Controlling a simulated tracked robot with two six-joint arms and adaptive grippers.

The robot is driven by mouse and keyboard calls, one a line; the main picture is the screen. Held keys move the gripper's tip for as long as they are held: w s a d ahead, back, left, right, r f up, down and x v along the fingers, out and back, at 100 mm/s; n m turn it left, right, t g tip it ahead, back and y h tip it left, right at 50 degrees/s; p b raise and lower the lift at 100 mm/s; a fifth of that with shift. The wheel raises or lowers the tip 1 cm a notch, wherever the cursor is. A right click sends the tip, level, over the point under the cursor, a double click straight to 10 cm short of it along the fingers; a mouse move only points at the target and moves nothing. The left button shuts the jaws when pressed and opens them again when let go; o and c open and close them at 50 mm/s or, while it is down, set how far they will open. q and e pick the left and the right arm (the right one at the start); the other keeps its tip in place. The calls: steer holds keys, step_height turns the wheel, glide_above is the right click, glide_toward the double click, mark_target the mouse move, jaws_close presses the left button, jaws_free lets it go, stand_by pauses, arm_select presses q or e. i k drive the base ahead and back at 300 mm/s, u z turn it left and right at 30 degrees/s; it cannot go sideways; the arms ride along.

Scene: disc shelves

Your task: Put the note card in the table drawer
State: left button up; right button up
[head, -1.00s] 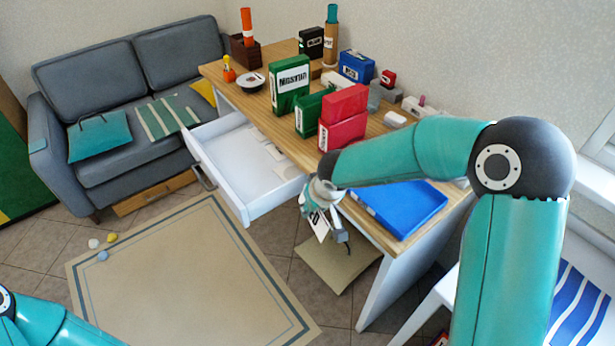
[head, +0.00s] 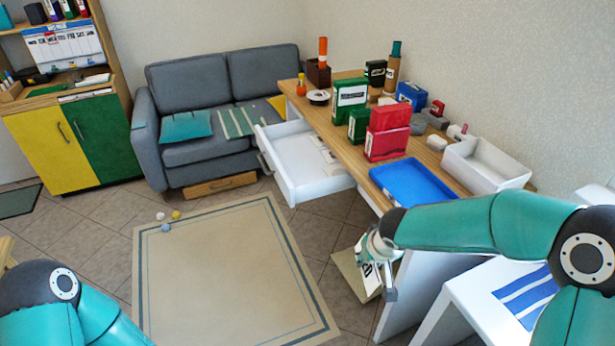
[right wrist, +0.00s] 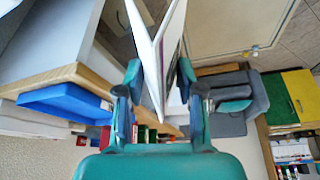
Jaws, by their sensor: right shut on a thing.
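The table drawer (head: 291,162) is white and pulled out from the wooden table (head: 343,140). A few pale flat items lie toward its right side. My right gripper (head: 378,275) is shut on the note card (head: 368,277), right of and nearer than the drawer, beside the table's near end. In the right wrist view the white card (right wrist: 148,55) stands between the two fingers of the right gripper (right wrist: 160,95), seen nearly edge-on and looking folded. My left arm enters at lower left in the head view; its gripper is out of frame.
The table holds a blue tray (head: 412,181), a white bin (head: 487,163), red and green boxes and smaller items. A grey sofa (head: 220,110) stands behind the drawer. The rug (head: 230,270) is clear; small balls lie by its far left corner.

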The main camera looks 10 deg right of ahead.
mark_target(309, 164)
steer(key=k, duration=0.45)
steer(key=u, duration=0.6)
steer(key=i, duration=1.05)
steer(key=u, duration=0.6)
steer(key=i, duration=1.15)
steer(key=z, duration=0.8)
steer(key=i, duration=0.65)
steer(key=z, duration=0.5)
steer(key=k, duration=0.85)
steer(key=z, duration=0.2)
steer(key=i, duration=0.8)
